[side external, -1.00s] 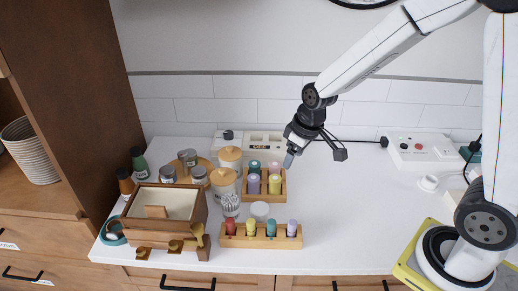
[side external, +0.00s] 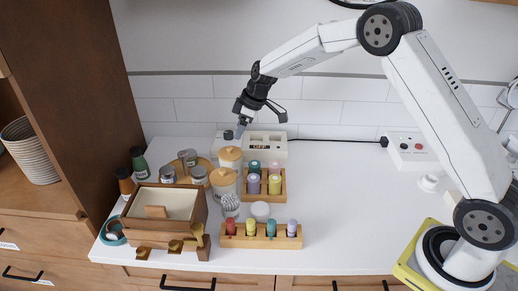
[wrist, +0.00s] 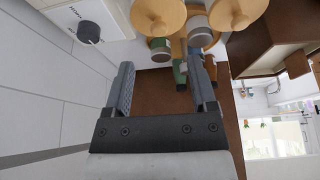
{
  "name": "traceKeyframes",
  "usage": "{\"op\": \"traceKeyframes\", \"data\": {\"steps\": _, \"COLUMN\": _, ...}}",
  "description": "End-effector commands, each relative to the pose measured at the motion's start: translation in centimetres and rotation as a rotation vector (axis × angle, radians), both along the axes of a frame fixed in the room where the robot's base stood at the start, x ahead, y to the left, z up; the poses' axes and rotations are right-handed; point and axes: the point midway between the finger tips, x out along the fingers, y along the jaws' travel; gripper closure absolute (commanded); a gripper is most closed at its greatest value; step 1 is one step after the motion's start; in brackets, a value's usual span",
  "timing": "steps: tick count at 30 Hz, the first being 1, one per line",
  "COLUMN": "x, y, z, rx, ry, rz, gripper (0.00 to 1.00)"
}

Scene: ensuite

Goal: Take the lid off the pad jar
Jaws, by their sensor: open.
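Two jars with round wooden lids stand at the back middle of the counter: a rear one (side external: 230,155) and a front one (side external: 223,177). I cannot tell which is the pad jar. Both lids are on. In the wrist view the two wooden lids, one (wrist: 158,14) and another (wrist: 236,12), show at the top, cut by the frame edge. My gripper (side external: 240,130) is in the air above and behind the rear jar, apart from it. In the wrist view its two fingers (wrist: 160,62) are spread with nothing between them.
Small grey-lidded jars (side external: 199,172) stand left of the wooden-lidded jars. A swab jar (side external: 230,204) and white tub (side external: 260,211) stand in front. Bottle racks (side external: 275,190) are to the right, a wooden box (side external: 166,204) at left. The counter's right half is mostly clear.

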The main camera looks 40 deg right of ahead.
Motion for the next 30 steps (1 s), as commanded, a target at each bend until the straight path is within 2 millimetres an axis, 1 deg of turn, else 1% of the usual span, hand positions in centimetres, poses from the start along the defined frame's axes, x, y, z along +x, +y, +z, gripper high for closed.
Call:
{"op": "traceKeyframes", "data": {"steps": 6, "x": 0.1, "y": 0.1, "z": -0.2, "rx": 0.0, "ry": 0.0, "rz": 0.002, "gripper": 0.27}}
{"op": "traceKeyframes", "data": {"steps": 15, "x": 0.7, "y": 0.6, "z": -2.2, "rx": 0.0, "ry": 0.0, "rz": 0.001, "gripper": 0.27}}
{"op": "traceKeyframes", "data": {"steps": 24, "x": 0.9, "y": 0.8, "z": -2.6, "rx": 0.0, "ry": 0.0, "rz": 0.001, "gripper": 0.27}}
{"op": "traceKeyframes", "data": {"steps": 30, "x": 1.4, "y": 1.2, "z": -3.9, "rx": 0.0, "ry": 0.001, "rz": 0.003, "gripper": 0.27}}
